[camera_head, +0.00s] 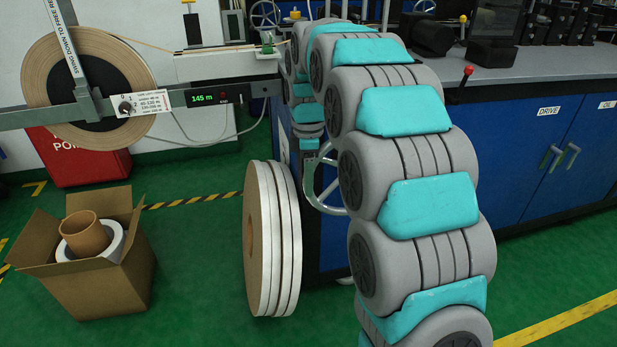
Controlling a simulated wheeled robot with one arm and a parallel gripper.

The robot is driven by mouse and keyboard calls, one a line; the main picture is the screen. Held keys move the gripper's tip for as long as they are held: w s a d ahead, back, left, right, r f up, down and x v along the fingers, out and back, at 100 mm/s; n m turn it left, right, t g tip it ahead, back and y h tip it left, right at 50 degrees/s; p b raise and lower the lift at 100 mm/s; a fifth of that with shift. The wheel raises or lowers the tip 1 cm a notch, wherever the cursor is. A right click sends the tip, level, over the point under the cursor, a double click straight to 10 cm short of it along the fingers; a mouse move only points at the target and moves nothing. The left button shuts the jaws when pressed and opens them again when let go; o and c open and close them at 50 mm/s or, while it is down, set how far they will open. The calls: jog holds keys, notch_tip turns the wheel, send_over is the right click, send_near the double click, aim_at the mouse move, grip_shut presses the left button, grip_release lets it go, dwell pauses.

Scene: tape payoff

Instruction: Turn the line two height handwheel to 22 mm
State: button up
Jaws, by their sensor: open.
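A grey spoked handwheel (325,192) stands at the front of the blue bench, left of my arm. My arm hides its right part. My gripper (313,165) is at the upper left of this wheel's rim, pointing down, small in the view. It is open, and I cannot tell whether it touches the rim. A second spoked handwheel (264,14) shows far back at the top. No height reading in mm or line two label is legible. The green display (203,98) reads 145 m.
A large tape reel (40,75) hangs on a grey bar at left. Several upright tape rolls (262,240) stand on the floor beside the blue cabinet (515,175). An open cardboard box (105,285) holds cores. Green floor is clear at lower middle.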

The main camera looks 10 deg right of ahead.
jog(key=shift+c, duration=0.3)
grip_shut()
dwell(1.1)
